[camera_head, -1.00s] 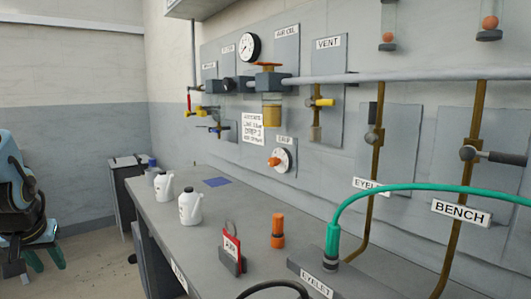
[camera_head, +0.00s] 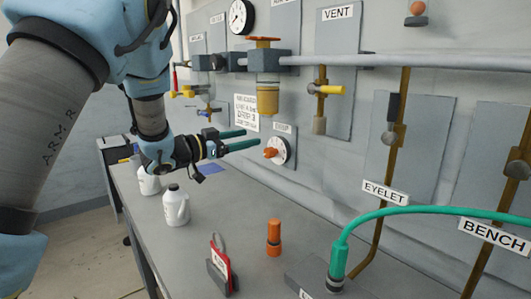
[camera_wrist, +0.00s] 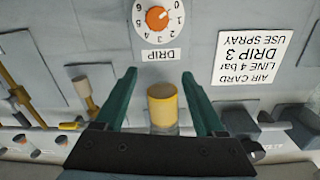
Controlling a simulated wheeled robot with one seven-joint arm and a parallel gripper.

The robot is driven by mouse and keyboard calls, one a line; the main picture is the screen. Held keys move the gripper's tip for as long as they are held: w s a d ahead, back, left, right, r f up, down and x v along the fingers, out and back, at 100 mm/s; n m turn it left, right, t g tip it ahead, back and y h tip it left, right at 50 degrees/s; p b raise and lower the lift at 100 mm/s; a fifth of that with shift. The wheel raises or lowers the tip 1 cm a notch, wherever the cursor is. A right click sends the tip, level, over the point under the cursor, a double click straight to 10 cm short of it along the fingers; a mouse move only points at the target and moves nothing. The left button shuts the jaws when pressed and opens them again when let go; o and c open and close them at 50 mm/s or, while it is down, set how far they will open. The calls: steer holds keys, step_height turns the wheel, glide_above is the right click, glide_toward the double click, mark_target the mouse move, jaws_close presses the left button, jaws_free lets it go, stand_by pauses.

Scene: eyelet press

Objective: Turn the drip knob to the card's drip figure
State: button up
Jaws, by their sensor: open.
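The drip knob (camera_head: 271,153) is orange, on a white round dial (camera_head: 282,150) on the wall panel. In the wrist view the knob (camera_wrist: 157,18) shows upside down with digits around it and a DRIP label (camera_wrist: 160,54) beside it. I cannot tell for sure which digit it points at. The white card (camera_wrist: 252,58) reads AIR CARD, LINE 4 bar, DRIP 3, USE SPRAY; it hangs left of the dial in the head view (camera_head: 246,112). My gripper (camera_head: 252,138) is open and empty, its green fingers pointing at the wall near the dial, apart from the knob.
A yellow-amber bowl (camera_head: 268,95) hangs from the pipe above the dial. A yellow-handled vent valve (camera_head: 325,89) is to its right. White bottles (camera_head: 176,207), a red tag stand (camera_head: 219,266) and an orange cylinder (camera_head: 273,237) stand on the grey bench (camera_head: 200,240).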

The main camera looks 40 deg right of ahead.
steer(key=p, duration=0.2)
glide_toward(266, 154)
steer(key=d, duration=0.4)
steer(key=d+p, duration=0.1)
steer(key=d, duration=0.1)
steer(key=s+d+p, duration=0.1)
steer(key=d, duration=0.2)
steer(key=shift+r, duration=0.15)
steer(key=shift+d, duration=0.4)
jaws_close()
